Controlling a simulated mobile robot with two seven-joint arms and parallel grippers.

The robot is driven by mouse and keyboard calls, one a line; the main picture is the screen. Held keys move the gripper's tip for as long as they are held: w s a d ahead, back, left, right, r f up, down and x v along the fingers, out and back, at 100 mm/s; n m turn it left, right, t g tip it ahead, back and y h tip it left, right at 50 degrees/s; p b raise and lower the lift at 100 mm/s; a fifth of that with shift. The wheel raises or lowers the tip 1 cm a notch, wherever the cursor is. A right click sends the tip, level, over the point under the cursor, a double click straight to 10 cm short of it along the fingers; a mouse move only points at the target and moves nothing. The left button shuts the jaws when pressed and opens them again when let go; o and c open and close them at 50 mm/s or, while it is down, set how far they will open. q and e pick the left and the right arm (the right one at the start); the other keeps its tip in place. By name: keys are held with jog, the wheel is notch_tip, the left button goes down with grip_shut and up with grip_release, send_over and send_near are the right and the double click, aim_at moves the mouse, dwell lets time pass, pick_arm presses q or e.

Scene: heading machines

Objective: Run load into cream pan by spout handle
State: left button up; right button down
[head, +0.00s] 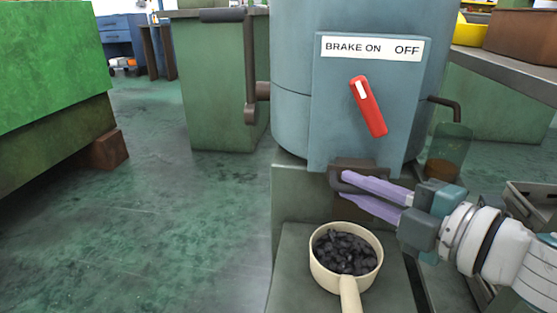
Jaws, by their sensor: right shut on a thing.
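The cream pan (316,272) stands on a flat grey-green ledge at the bottom centre, filled with dark lumps (345,250). Its handle (350,296) points toward me. Above it, a brown spout (358,163) sticks out from the base of the blue-grey machine (300,130). A dark handle (337,181) sits at the spout. My right gripper (346,188) comes in from the right with purple fingers, shut on the spout handle; the fingers partly cover it. My left gripper is not in view.
The machine's plate (373,47) reads BRAKE ON and OFF, with a red lever (369,106) tilted below. A dark crank (250,70) hangs at the machine's left. A clear container (448,152) stands at right. Green floor (160,220) is open on the left.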

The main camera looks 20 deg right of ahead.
jog(key=shift+w+d+f, duration=0.1)
jog(key=shift+w+d, duration=0.45)
jog(key=shift+w, duration=0.3)
jog(key=shift+w+d, duration=0.55)
jog(key=shift+w, duration=0.25)
jog(key=c, duration=1.2)
grip_release()
jog(key=shift+o, duration=0.2)
